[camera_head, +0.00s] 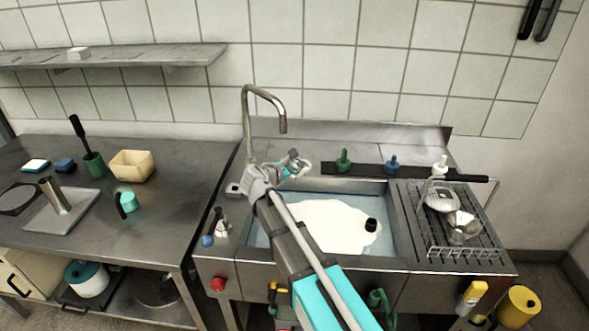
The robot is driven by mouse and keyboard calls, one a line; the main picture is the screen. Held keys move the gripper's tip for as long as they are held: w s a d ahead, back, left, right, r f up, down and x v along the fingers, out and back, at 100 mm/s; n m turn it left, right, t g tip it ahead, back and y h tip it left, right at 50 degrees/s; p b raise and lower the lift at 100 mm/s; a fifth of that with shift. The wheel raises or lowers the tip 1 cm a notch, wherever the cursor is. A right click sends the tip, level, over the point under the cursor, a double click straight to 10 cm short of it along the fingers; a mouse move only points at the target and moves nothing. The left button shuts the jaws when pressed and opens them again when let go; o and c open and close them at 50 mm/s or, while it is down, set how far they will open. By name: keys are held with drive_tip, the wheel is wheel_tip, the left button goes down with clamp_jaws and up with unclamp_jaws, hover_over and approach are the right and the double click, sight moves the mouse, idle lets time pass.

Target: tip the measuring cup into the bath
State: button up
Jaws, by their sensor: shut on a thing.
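My gripper (292,164) is at the back left of the sink, near the tap and above the basin's rear edge. It is shut on a small pale thing with teal showing, which I take to be the measuring cup (303,168); the gripper hides much of it, and its tilt and contents cannot be told. The bath (389,246) is the steel sink basin, with bluish liquid and a large white patch (325,222) on it. A small black piece (371,225) sits at the right of the white patch. My arm covers the basin's left part.
A curved tap (266,95) rises behind my gripper. Green, blue and white knobs (343,160) line the back ledge. A wire rack (470,249) with metalware stands right. The left counter (150,236) holds a teal mug (128,202), a beige tub (131,165) and a green pot (94,165).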

drive_tip(key=shift+a+r, duration=0.1)
drive_tip(key=shift+w+a+r+n+g+h+p, duration=0.25)
drive_tip(key=shift+n+g+h+p, duration=0.15)
drive_tip(key=shift+n, duration=0.2)
drive_tip(key=shift+w+a+r+n+g+h+p, duration=0.2)
drive_tip(key=shift+n+g+h+p, duration=0.15)
drive_tip(key=shift+n, duration=0.25)
drive_tip(key=shift+r+n, duration=0.1)
drive_tip(key=shift+n, duration=0.4)
